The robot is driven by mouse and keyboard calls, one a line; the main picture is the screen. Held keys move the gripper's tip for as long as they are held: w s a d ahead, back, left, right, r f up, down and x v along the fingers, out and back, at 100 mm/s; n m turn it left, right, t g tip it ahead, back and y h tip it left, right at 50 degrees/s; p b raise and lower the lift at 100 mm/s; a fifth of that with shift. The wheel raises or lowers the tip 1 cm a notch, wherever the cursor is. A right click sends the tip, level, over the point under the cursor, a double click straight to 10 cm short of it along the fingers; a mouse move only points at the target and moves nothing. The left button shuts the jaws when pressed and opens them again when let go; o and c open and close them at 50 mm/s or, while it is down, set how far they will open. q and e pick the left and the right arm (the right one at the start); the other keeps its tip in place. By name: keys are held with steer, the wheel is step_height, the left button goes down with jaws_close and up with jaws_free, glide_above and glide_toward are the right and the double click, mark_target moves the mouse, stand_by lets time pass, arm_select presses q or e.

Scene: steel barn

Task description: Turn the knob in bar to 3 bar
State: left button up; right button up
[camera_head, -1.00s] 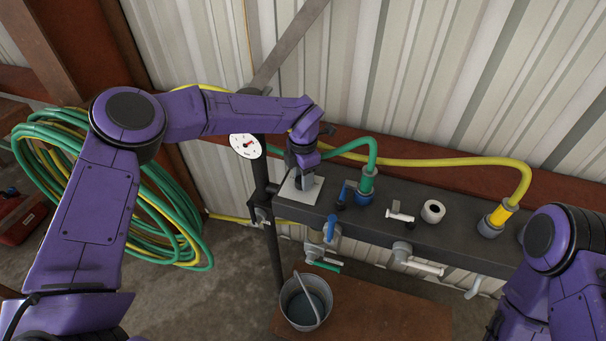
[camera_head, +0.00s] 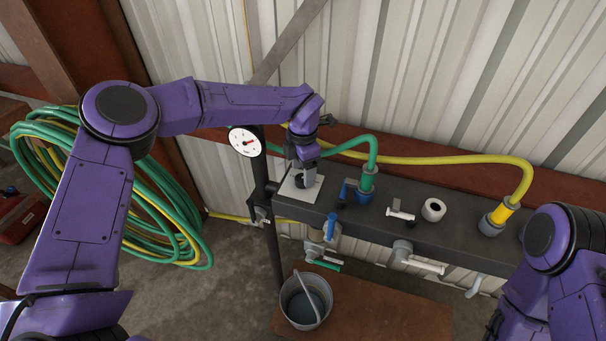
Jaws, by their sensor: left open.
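A dark knob (camera_head: 299,181) sits on a pale square plate (camera_head: 312,190) at the left end of the dark grey bench. My left gripper (camera_head: 300,170) points down just above the knob, open. The gripper and wrist hide part of the knob, and I cannot tell whether the fingers touch it. A round white gauge (camera_head: 245,141) with a red needle stands on a dark post to the left of the plate. Its numbers are too small to read. My right arm shows at the lower right, but its gripper is not in view.
The bench top (camera_head: 380,222) holds a blue-handled valve with a green hose (camera_head: 371,160), a white-handled valve (camera_head: 399,212), a white ring (camera_head: 433,210) and a yellow hose (camera_head: 450,162). A bucket (camera_head: 306,300) stands below. Coiled hoses (camera_head: 170,210) hang at left.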

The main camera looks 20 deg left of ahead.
arm_select(q)
step_height(320, 180, up, 9)
steer(key=b, duration=0.1)
steer(key=shift+f+b, duration=0.15)
steer(key=shift+b, duration=0.2)
